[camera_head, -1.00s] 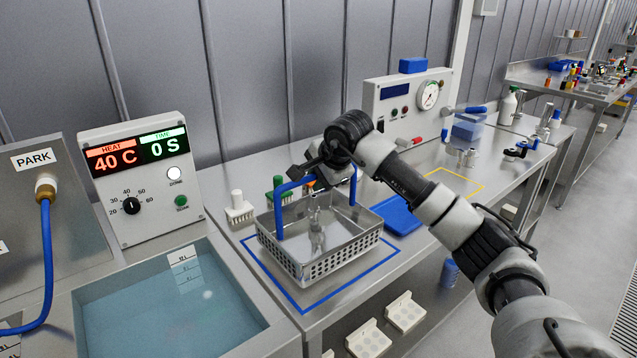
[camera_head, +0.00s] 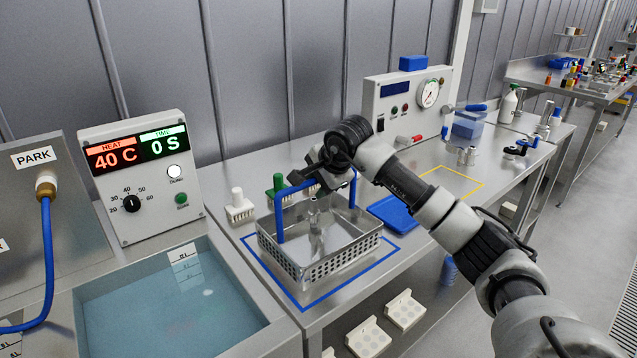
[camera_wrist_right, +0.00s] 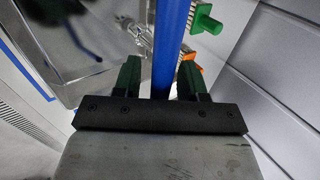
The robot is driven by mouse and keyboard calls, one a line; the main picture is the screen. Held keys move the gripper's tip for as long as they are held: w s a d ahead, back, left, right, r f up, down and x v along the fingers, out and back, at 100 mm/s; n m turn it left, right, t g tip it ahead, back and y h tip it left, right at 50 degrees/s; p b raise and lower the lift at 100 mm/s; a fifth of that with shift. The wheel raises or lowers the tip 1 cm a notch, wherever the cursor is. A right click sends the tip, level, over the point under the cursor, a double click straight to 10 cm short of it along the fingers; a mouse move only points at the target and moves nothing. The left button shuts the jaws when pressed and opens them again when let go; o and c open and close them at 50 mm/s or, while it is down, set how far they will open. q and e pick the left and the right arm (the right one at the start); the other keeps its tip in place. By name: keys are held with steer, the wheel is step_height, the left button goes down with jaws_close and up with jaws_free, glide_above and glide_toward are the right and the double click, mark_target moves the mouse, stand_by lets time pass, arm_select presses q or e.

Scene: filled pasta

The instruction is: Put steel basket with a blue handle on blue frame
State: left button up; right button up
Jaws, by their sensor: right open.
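The steel basket (camera_head: 318,242) has perforated walls and a raised blue handle (camera_head: 279,220). It stands upright on the table within the blue frame (camera_head: 307,308), a blue outline on the steel top; the frame's far side is partly hidden behind the basket. Some clear glass-like pieces (camera_head: 316,232) are inside the basket. My right gripper (camera_head: 314,180) is at the handle's top bar. In the right wrist view the blue handle bar (camera_wrist_right: 171,50) runs between the two open fingers (camera_wrist_right: 160,82), with gaps on both sides. My left gripper is not in view.
A water bath (camera_head: 170,300) lies left of the frame, with a control box (camera_head: 143,178) behind it. A white brush (camera_head: 239,206) and a green one (camera_head: 279,190) stand behind the basket. A blue tray (camera_head: 393,214) is close on its right.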

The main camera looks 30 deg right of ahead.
steer(key=v, duration=1.2)
steer(key=shift+b, duration=0.45)
